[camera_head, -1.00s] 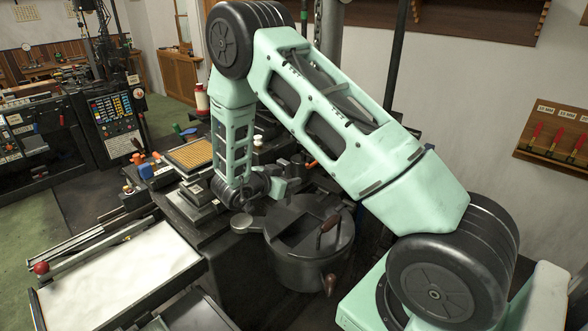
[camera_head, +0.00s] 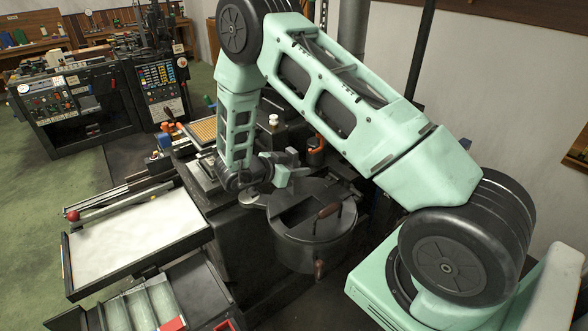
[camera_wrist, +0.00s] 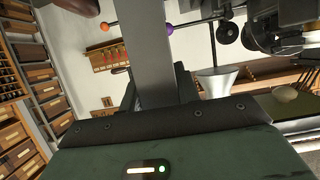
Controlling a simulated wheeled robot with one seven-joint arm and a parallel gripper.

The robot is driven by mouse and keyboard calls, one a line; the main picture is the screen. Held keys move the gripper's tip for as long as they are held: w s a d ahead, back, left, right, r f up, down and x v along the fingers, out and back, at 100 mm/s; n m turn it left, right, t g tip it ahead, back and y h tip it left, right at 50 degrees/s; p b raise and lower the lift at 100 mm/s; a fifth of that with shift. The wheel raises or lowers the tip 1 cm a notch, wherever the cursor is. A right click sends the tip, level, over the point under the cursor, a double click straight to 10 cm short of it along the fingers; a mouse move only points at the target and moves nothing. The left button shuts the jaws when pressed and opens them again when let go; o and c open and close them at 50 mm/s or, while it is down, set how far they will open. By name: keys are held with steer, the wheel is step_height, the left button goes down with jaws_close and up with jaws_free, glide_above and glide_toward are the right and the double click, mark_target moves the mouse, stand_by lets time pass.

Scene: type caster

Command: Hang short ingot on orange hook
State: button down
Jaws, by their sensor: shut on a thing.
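My gripper (camera_wrist: 158,98) is shut on a plain grey bar, which looks like the short ingot (camera_wrist: 152,50). The bar runs up through the middle of the wrist view, with the dark jaws beside its lower part. An orange ball (camera_wrist: 105,26), which looks like the tip of the orange hook, shows left of the bar and apart from it. A purple ball (camera_wrist: 169,28) shows close beside the bar's right edge in the picture. In the head view my gripper (camera_head: 286,174) is just above and behind the dark pot, and I cannot make out the ingot clearly there.
A dark lidded pot (camera_head: 312,250) with a wooden handle stands below my gripper. A white-topped tray (camera_head: 135,235) is at the left, with a red-knobbed lever. A yellow gridded block (camera_head: 205,130) lies behind my forearm. Green floor is open at the far left.

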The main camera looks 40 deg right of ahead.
steer(key=r+b+x, duration=0.1)
steer(key=x, duration=0.7)
steer(key=shift+d+b, duration=0.4)
steer(key=shift+d, duration=0.2)
stand_by(0.5)
steer(key=shift+s+d+f, duration=0.1)
steer(key=shift+s+d, duration=0.05)
steer(key=shift+s, duration=0.2)
stand_by(0.4)
steer(key=c, duration=0.9)
jaws_free()
steer(key=shift+c, duration=0.2)
steer(key=shift+f, duration=0.1)
steer(key=b+v, duration=0.2)
steer(key=v, duration=0.3)
steer(key=b+v, duration=0.3)
steer(key=v, duration=0.3)
steer(key=b+v, duration=0.2)
steer(key=v, duration=0.4)
steer(key=shift+w+b, duration=0.3)
steer(key=shift+a+r, duration=0.45)
steer(key=shift+a, duration=0.15)
